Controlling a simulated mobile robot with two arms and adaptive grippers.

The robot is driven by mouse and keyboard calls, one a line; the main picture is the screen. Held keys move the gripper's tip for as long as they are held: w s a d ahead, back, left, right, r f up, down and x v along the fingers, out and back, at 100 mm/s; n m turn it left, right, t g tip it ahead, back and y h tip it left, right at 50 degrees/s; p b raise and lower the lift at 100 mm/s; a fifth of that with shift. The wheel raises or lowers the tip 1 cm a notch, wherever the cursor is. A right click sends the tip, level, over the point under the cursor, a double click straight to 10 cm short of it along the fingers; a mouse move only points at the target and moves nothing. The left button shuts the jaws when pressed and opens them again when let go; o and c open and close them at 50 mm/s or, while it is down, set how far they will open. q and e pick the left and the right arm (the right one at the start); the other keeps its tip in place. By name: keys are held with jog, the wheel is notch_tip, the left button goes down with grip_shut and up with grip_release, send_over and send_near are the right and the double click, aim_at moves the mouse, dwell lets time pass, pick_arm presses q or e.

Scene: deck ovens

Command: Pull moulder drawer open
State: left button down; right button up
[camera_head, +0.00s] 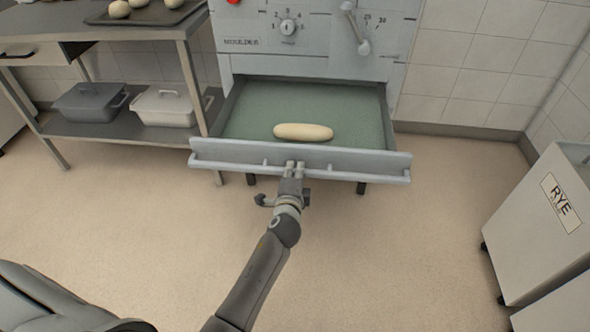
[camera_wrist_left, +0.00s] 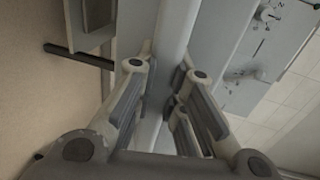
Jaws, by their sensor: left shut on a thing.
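The moulder (camera_head: 310,40) stands at the top middle of the head view. Its drawer (camera_head: 245,120) is pulled out and shows a green inner surface. A pale dough piece (camera_head: 303,132) lies in it towards the front. The drawer's front carries a long grey bar handle (camera_head: 355,168). My left gripper (camera_head: 294,168) is shut on this handle near its middle. In the left wrist view my left gripper's fingers (camera_wrist_left: 160,95) sit on both sides of the bar (camera_wrist_left: 175,40). My right gripper does not show.
A steel table (camera_head: 60,30) with a dough tray (camera_head: 140,14) on top stands left. Its lower shelf holds a dark bin (camera_head: 90,102) and a pale bin (camera_head: 165,106). A bin labelled RYE (camera_head: 540,220) stands right. The floor before the drawer is clear.

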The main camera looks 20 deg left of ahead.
pick_arm(q)
jog(key=c, duration=1.5)
grip_release()
jog(key=shift+d, duration=0.1)
jog(key=v, duration=1.2)
